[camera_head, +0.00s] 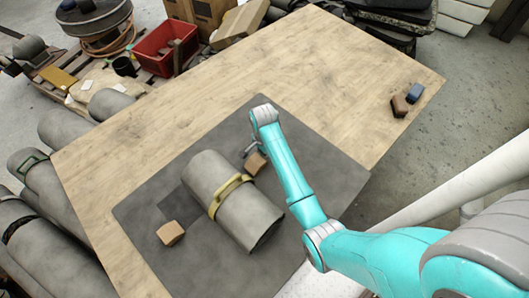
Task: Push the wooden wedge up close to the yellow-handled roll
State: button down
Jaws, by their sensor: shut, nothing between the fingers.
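The grey roll with a yellow handle (233,200) lies on a dark mat (325,180) on the table. One wooden wedge (256,163) sits on the mat just to the upper right of the roll, with a small gap that is hard to judge from here. Another wooden wedge (171,233) sits on the mat to the lower left of the roll, apart from it. My gripper (249,152) is shut and empty, low beside the upper-right wedge. It looks close to that wedge, but I cannot tell whether they touch. My arm hides part of the mat.
A brown block (400,106) and a blue block (414,93) lie near the right edge of the wooden table (260,70). Several grey rolls (75,125) lie beyond its left edge. A red crate (166,47) stands behind. The table's far half is clear.

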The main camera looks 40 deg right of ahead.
aim_at(256, 163)
jog(key=a, duration=0.2)
jog(key=shift+s+a, duration=0.15)
jog(key=shift+a, duration=0.25)
jog(key=shift+d, duration=0.1)
